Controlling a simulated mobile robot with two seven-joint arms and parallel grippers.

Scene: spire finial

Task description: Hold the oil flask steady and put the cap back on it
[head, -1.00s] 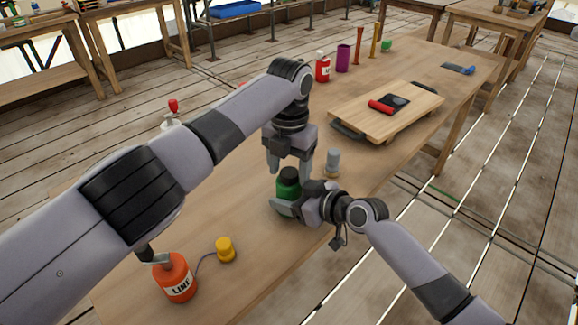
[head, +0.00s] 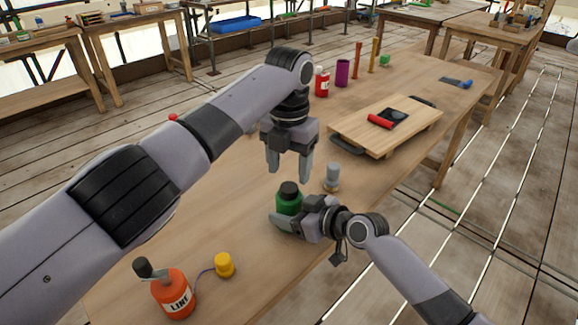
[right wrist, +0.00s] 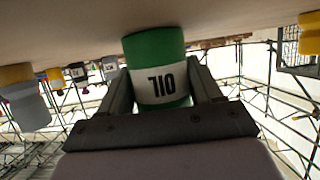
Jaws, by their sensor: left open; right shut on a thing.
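The green oil flask (head: 289,205) stands upright on the table, with the black cap (head: 289,189) sitting on its top. My right gripper (head: 285,222) is shut around the flask's body from the right. In the right wrist view, the flask (right wrist: 157,50) appears upside down between the fingers, with its white OIL label facing the camera; its cap is hidden there. My left gripper (head: 289,172) is open and empty just above the cap, fingers pointing down, apart from it.
A grey cylinder on a tan base (head: 332,178) stands close behind the flask. An orange bottle (head: 173,291) and a yellow corded piece (head: 224,264) are at the near left. A wooden board (head: 388,125) with a red-handled tool lies farther right. Red, purple and yellow items stand beyond.

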